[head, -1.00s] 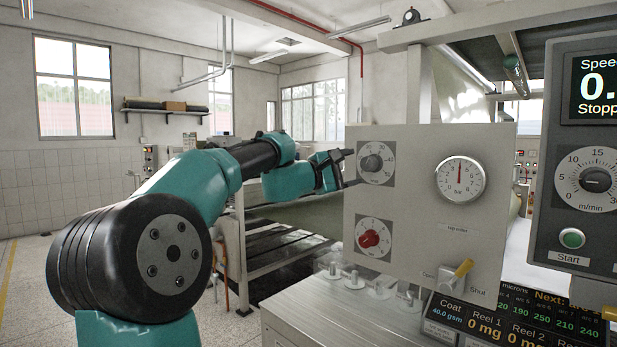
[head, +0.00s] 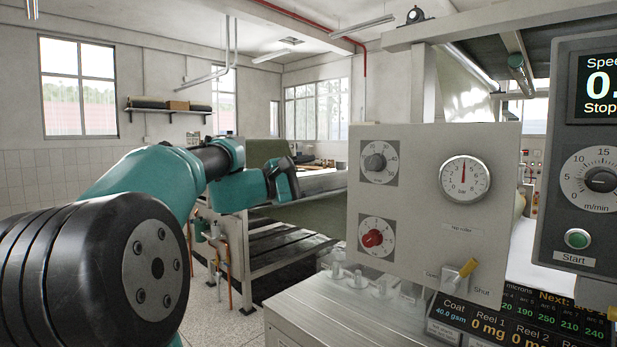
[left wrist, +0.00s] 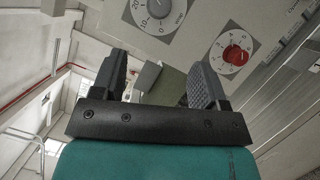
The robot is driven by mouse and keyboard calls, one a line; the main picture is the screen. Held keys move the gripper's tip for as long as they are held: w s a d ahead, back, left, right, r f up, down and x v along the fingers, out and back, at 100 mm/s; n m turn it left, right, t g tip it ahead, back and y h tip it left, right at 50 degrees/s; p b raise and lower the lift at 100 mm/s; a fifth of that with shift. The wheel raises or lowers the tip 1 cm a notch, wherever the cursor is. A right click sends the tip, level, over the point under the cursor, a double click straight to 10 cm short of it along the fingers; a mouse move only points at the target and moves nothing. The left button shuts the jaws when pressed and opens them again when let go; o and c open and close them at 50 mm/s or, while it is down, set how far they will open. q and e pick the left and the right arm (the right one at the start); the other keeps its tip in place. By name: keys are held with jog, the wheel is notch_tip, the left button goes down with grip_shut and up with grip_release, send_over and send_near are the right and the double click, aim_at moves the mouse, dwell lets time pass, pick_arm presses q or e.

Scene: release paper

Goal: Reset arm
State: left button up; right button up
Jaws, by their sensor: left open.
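My left arm comes in from the left in the head view. Its gripper (head: 284,180) is in front of and left of the control panel, apart from it. In the left wrist view the gripper's two jaws (left wrist: 162,82) stand wide apart with nothing between them. The grey knob (left wrist: 158,8) and red knob (left wrist: 235,55) also show in the left wrist view. My right gripper does not show.
A dark console (head: 590,170) with a speed display, dial and green Start button stands at right. A lower screen (head: 500,318) shows coat and reel figures. A metal bench (head: 340,318) lies below the panel.

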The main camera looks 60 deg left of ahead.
pick_arm(q)
jog(key=shift+s, duration=0.1)
dwell(0.4)
